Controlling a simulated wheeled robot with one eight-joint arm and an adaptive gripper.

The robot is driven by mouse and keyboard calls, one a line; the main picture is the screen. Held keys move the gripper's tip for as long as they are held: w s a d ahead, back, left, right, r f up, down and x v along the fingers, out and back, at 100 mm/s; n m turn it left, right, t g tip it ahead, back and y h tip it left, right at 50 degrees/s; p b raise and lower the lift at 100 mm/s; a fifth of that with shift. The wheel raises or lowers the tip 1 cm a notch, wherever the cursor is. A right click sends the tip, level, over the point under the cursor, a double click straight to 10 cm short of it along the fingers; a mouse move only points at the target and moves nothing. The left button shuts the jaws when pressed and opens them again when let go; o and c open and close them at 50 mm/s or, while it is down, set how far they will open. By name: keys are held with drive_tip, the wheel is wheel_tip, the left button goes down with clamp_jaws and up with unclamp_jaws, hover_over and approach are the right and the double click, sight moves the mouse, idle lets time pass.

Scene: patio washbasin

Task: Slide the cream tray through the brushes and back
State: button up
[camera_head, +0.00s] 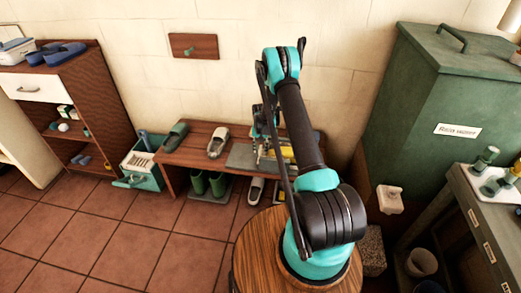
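My gripper (263,151) points down over the bench at the back wall. It is small and partly hidden behind my arm, so its fingers are not clear. Below and beside it a grey plate (241,158) lies on the bench, with a yellow part (289,152) at its right. My arm hides much of this area. I cannot make out brushes or a cream tray there for certain. A pale tray (497,184) with green-topped pieces lies on the table at the far right.
The brown bench (190,155) also holds a dark green slipper (175,136) and a pale slipper (217,142). Green boots (207,184) stand under it. A teal crate (142,168) stands at its left. A green bin (448,95) fills the right. The tiled floor at left is clear.

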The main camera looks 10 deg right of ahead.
clamp_jaws()
idle(0.4)
